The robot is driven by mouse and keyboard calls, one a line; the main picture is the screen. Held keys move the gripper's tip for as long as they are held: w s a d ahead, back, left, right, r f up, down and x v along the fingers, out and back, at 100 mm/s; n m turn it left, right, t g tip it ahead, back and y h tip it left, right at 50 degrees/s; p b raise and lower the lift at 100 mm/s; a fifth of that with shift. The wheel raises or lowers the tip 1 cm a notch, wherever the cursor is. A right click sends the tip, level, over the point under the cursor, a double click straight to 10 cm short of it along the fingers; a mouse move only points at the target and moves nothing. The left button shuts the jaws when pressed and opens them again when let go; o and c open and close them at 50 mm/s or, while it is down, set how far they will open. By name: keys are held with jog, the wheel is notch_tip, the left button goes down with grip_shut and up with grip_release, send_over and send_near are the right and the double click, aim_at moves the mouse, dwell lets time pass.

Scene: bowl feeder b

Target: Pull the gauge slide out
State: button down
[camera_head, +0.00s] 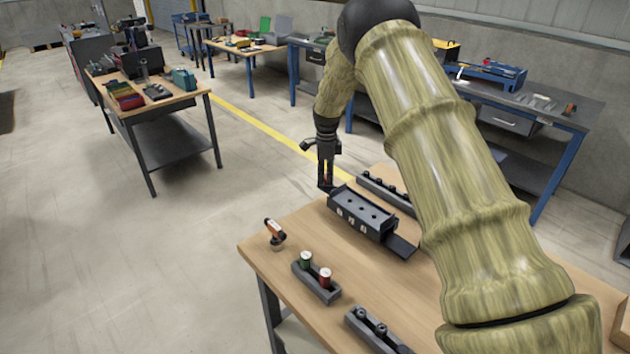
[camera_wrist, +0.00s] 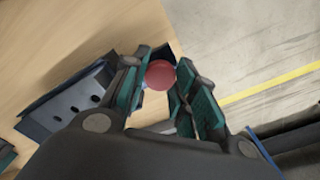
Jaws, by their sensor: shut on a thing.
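The gauge (camera_head: 362,212) is a dark box with a row of holes in its top and pale marks on its front, lying on the wooden table. A flat dark plate (camera_head: 402,247) sticks out at its right end. My gripper (camera_head: 325,185) points down at the gauge's far left end. In the wrist view the gauge body (camera_wrist: 78,102) lies left of my fingers. There my gripper (camera_wrist: 163,78) is shut on a round red knob (camera_wrist: 160,75). The knob's link to the slide is hidden behind my fingers.
Dark racks lie behind (camera_head: 372,184) and at the front (camera_head: 372,332). Open floor lies beyond the left edge.

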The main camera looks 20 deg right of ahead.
jog(key=shift+w+d+r, duration=0.15)
jog(key=shift+w+r, duration=0.25)
jog(key=shift+r, duration=0.15)
jog(key=c, duration=1.5)
grip_release()
jog(key=o, duration=0.3)
jog(key=shift+o, duration=0.5)
jog(key=shift+s+f, duration=0.1)
jog(key=shift+f, duration=0.15)
notch_tip(320, 180, up, 12)
